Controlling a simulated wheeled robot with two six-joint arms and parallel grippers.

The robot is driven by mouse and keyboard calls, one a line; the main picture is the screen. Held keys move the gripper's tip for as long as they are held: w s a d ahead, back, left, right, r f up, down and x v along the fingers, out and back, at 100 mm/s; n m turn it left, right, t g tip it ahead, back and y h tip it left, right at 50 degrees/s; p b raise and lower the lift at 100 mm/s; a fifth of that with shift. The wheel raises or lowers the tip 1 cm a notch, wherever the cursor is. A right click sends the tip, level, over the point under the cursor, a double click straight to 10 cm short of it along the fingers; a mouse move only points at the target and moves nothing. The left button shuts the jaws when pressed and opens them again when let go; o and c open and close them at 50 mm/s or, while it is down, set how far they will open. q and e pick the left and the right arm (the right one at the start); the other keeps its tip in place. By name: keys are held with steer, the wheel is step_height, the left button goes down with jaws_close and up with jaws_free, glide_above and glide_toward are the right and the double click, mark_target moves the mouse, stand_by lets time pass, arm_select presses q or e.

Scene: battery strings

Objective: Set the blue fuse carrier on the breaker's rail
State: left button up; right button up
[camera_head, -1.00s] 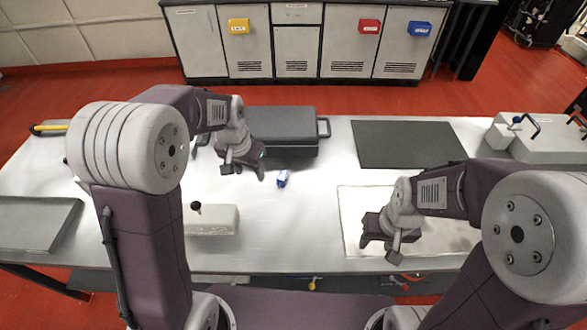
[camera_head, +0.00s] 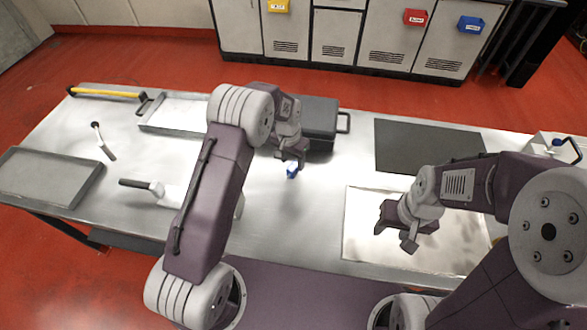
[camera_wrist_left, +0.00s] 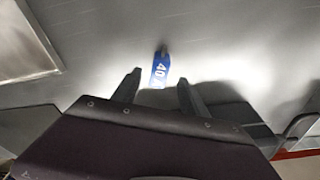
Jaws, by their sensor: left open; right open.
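The small blue fuse carrier (camera_head: 291,173) lies on the bench, left of the bright mat. In the left wrist view the carrier (camera_wrist_left: 160,70) shows a white "40" and sits between and just beyond my left fingertips. My left gripper (camera_head: 289,163) is open right over it, its jaws (camera_wrist_left: 159,80) either side and apart from it. My right gripper (camera_head: 394,232) is open and empty above the bright mat. A pale block with a black handle (camera_head: 172,196) is partly hidden behind my left arm. I cannot tell whether it is the breaker, and no rail can be made out.
A dark case (camera_head: 320,116) stands just behind my left gripper. A black mat (camera_head: 425,143) lies back right, a bright mat (camera_head: 362,240) below it. A grey tray (camera_head: 48,178) is at far left.

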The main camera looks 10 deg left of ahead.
mark_target(293, 166)
arm_select(q)
step_height(293, 166, down, 4)
steer(key=shift+w+d+r, duration=0.1)
steer(key=shift+d, duration=0.05)
steer(key=c, duration=0.8)
jaws_close()
steer(key=shift+r, duration=0.5)
step_height(293, 166, up, 3)
steer(key=shift+w, duration=0.1)
steer(key=s+d+r+b, duration=0.1)
steer(key=s+d+r, duration=0.6)
steer(key=d, duration=0.2)
steer(key=shift+d, duration=0.2)
